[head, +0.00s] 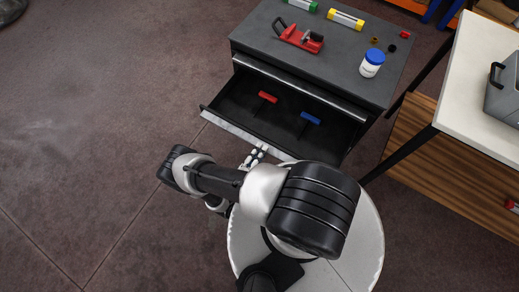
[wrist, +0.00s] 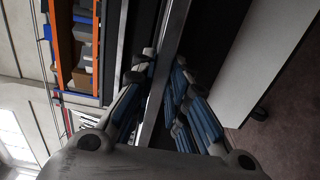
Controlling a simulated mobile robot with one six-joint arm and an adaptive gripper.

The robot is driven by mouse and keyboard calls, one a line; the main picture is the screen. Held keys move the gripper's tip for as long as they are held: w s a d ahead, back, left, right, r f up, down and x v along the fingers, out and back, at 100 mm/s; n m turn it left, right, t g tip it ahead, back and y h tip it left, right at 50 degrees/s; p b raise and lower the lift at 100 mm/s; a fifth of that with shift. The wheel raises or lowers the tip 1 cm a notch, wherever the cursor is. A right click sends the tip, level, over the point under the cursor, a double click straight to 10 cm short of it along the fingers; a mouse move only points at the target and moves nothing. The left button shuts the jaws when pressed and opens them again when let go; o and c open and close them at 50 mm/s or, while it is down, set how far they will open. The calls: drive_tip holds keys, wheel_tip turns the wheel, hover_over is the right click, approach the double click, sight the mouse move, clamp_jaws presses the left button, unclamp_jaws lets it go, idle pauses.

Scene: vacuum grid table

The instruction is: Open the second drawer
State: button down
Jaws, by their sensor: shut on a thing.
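A dark grey drawer cabinet (head: 345,72) stands at the upper middle of the head view. Below the silver edge of its closed top drawer (head: 300,88), the second drawer (head: 262,118) is pulled out, its inside showing. My gripper (head: 256,154) is at the front of this drawer, partly hidden by my arm. In the wrist view my gripper (wrist: 160,78) has its fingers on both sides of a long metal strip (wrist: 167,70), which looks like the drawer's front edge or handle. It is shut on that strip. The exact contact is dark and hard to see.
A red block (head: 267,97) and a blue block (head: 310,118) lie in the open drawer. A red tool (head: 298,38) and a white jar with blue lid (head: 371,66) stand on the cabinet top. A white-topped table (head: 480,90) is at right.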

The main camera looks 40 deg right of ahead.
idle(0.3)
drive_tip(key=c, duration=1.6)
unclamp_jaws()
drive_tip(key=shift+o, duration=0.2)
drive_tip(key=shift+a, duration=0.15)
drive_tip(key=v, duration=1.1)
drive_tip(key=shift+s+a, duration=0.2)
drive_tip(key=shift+a, duration=0.15)
